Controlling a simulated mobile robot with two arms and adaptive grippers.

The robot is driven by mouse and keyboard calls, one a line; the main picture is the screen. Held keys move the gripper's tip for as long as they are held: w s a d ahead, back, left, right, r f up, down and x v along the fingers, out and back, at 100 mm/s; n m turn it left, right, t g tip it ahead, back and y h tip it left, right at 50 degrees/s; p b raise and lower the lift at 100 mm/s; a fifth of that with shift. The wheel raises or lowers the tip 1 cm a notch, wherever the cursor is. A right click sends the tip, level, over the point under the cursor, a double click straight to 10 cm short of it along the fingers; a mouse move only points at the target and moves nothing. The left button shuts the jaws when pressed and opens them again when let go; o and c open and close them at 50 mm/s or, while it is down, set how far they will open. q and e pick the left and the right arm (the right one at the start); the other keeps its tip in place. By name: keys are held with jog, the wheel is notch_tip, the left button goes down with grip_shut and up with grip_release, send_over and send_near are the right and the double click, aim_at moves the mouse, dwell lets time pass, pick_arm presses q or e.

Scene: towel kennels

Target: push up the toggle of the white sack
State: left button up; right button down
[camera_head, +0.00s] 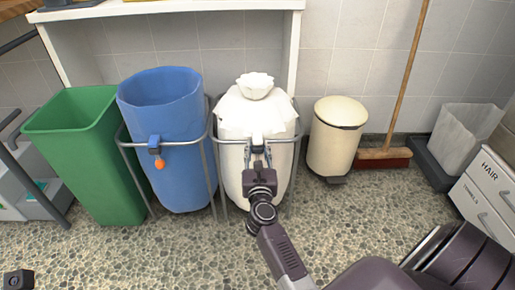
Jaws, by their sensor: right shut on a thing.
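The white sack (230,120) stands in a grey metal hoop stand, with its gathered top (255,86) tied above the rim. My left gripper is not recognisable in this view.
A blue sack (175,110) in a similar stand, with an orange toggle (159,163), is close on the left, beside a green bin (90,150). A cream pedal bin (335,135) and a broom (383,155) are on the right. The pebbled floor (150,255) in front is clear.

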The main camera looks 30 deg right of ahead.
jog(key=c, duration=1.5)
grip_release()
jog(key=v, duration=0.7)
jog(key=shift+s+a, duration=0.2)
